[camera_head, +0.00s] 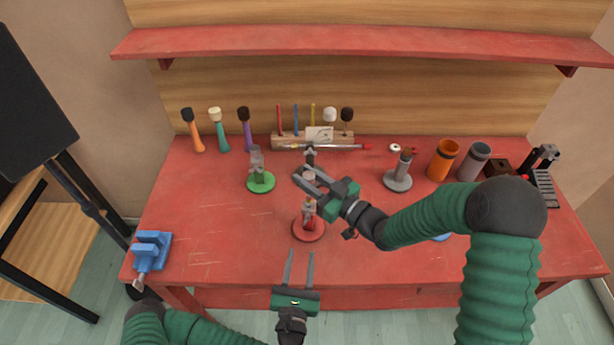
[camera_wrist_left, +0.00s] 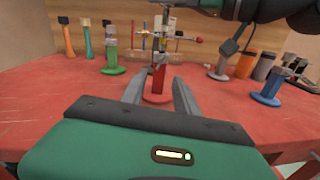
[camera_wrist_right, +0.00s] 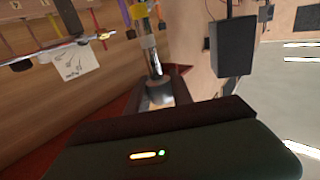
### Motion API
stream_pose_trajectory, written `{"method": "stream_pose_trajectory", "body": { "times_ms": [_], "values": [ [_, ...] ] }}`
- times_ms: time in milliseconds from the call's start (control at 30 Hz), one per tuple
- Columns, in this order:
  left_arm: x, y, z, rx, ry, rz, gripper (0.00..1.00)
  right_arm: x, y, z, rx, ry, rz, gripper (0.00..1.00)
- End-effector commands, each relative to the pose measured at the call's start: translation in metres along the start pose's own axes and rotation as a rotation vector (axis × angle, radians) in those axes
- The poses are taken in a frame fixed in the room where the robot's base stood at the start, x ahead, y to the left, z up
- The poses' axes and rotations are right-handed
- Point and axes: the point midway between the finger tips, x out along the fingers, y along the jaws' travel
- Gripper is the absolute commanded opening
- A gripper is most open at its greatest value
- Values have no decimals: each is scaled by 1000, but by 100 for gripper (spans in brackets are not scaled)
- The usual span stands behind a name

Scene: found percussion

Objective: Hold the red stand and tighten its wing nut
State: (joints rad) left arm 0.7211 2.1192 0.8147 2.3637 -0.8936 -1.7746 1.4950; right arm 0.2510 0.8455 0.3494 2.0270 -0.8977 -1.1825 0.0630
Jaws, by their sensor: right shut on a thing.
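The red stand (camera_head: 309,232) stands upright on the table, in front of the green stand. It also shows in the left wrist view (camera_wrist_left: 158,80), just beyond my left fingertips. My left gripper (camera_head: 299,254) is open and empty at the table's front edge, its fingers pointing at the stand. My right gripper (camera_head: 305,180) is above the stand, coming from the right.
The green stand (camera_head: 261,183) is behind left and a grey stand (camera_head: 398,181) behind right. A blue vise (camera_head: 151,251) sits at the front left. Orange (camera_head: 443,160) and grey (camera_head: 473,163) cups stand at the right. A mallet rack (camera_head: 285,141) is at the back.

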Motion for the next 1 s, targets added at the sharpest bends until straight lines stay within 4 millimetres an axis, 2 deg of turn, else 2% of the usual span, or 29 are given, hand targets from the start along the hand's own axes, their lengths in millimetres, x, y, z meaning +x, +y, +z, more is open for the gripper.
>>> {"method": "stream_pose_trajectory", "body": {
  "times_ms": [100,167,367,467,567,800,1000],
  "values": [
    [0,0,0,0,0,0,35,0,0,0,0,1,-1,0],
    [-1,0,0,13,0,-1,28,0,0,0,0,1,-1,0],
    [-14,-2,0,262,-1,-2,28,0,0,0,0,1,-1,0],
    [-12,-2,0,325,-2,0,28,0,0,0,0,1,-1,0],
    [2,-2,0,331,-3,3,28,0,0,-1,0,1,0,0],
    [60,-1,1,328,-2,4,28,0,0,-1,0,2,0,0],
    [95,-2,0,326,-1,1,28,0,0,-1,-1,1,0,0]
  ]
}}
